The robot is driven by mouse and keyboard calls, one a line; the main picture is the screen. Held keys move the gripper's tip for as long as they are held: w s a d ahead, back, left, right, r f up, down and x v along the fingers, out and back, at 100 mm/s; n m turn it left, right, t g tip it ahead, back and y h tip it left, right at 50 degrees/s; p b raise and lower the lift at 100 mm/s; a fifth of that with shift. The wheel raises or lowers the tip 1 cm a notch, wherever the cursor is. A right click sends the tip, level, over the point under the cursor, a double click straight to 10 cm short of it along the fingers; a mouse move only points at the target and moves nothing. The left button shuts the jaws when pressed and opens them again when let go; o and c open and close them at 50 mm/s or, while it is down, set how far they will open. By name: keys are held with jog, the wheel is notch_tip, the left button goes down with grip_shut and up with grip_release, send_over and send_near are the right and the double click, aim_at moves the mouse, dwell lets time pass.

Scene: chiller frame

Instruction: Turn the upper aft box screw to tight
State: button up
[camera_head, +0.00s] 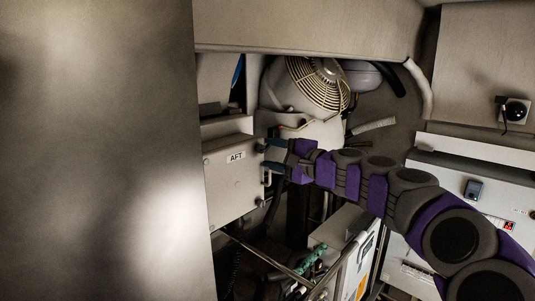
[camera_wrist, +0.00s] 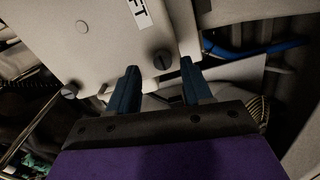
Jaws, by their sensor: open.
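The pale aft box (camera_head: 230,185) with its "AFT" label (camera_head: 236,157) is left of centre in the head view. In the wrist view its face (camera_wrist: 95,35) fills the upper left. The dark, slotted upper screw (camera_wrist: 162,60) sits near the label's end. My gripper (camera_head: 268,154) comes from the right at the box's upper right edge. In the wrist view my gripper (camera_wrist: 159,65) is open, with one blue finger on each side of the upper screw head. Gaps show between fingers and screw; depth to it is unclear.
A second slotted screw (camera_wrist: 69,90) is at the box's lower corner in the wrist view. A blue cable (camera_wrist: 255,49) runs at the right. A fan with a cream grille (camera_head: 318,83) sits above my arm. A large plain panel (camera_head: 100,150) blocks the left.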

jog(key=v, duration=1.5)
jog(key=shift+d+b, duration=0.2)
jog(key=shift+b, duration=0.25)
jog(key=s+a+f+n+g+h+b, duration=0.25)
jog(key=s+a+f+n+g, duration=0.2)
jog(key=s+f, duration=0.6)
jog(key=s+a+f+n+g+h+b, duration=0.3)
jog(key=s+a+f, duration=0.4)
jog(key=f, duration=0.6)
jog(key=s+d+f+n+g+h+b, duration=0.1)
jog(key=s+d+f+h+b, duration=0.3)
jog(key=s+d+f, duration=0.4)
jog(key=s+d+f+n+g+h+b, duration=0.1)
jog(key=s+d+f+g+h+b, duration=0.3)
jog(key=s+d+f, duration=0.4)
jog(key=s+f, duration=0.6)
jog(key=f, duration=0.1)
jog(key=shift+d, duration=0.35)
